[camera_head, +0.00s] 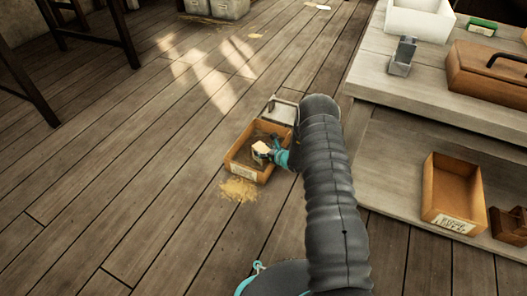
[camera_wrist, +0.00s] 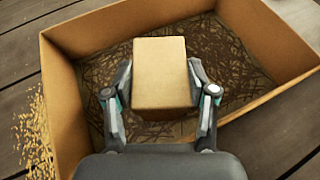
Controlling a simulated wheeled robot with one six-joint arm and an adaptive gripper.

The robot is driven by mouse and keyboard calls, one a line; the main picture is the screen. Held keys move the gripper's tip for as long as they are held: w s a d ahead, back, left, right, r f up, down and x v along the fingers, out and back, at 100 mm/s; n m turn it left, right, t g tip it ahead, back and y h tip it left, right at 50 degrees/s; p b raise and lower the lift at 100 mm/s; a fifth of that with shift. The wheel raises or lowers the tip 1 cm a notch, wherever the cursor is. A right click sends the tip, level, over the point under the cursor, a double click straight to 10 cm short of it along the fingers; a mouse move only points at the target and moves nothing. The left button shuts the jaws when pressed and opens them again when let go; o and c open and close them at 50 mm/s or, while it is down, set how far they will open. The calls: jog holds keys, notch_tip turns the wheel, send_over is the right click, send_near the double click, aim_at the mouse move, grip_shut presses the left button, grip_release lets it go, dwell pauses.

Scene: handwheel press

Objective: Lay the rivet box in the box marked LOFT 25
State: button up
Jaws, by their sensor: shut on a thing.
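My gripper (camera_head: 264,151) is shut on a small tan carton (camera_head: 260,147), which I take to be the rivet box. In the wrist view the carton (camera_wrist: 160,75) sits between both fingers. It is over the inside of an open orange-brown box (camera_head: 244,172) on the floor. That box's wall (camera_wrist: 72,110) surrounds the fingers in the wrist view, and its bottom shows dark strands. I cannot tell whether the carton touches the bottom. The floor box has a pale label on its front, too small to read.
A similar open labelled box (camera_head: 452,190) stands on the lower shelf at right. A brown case (camera_head: 487,75), a white bin (camera_head: 418,20) and a grey metal piece (camera_head: 403,57) are on the bench top. Yellowish shavings (camera_head: 238,190) lie beside the floor box.

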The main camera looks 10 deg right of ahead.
jog(key=o, duration=1.5)
jog(key=shift+f, duration=0.15)
jog(key=shift+s+r, duration=0.1)
jog(key=shift+r, duration=0.15)
jog(key=p+v, duration=0.1)
jog(key=v, duration=1)
jog(key=shift+s+d+r+p, duration=0.1)
jog(key=shift+s+d+p, duration=0.1)
jog(key=shift+s+p, duration=0.1)
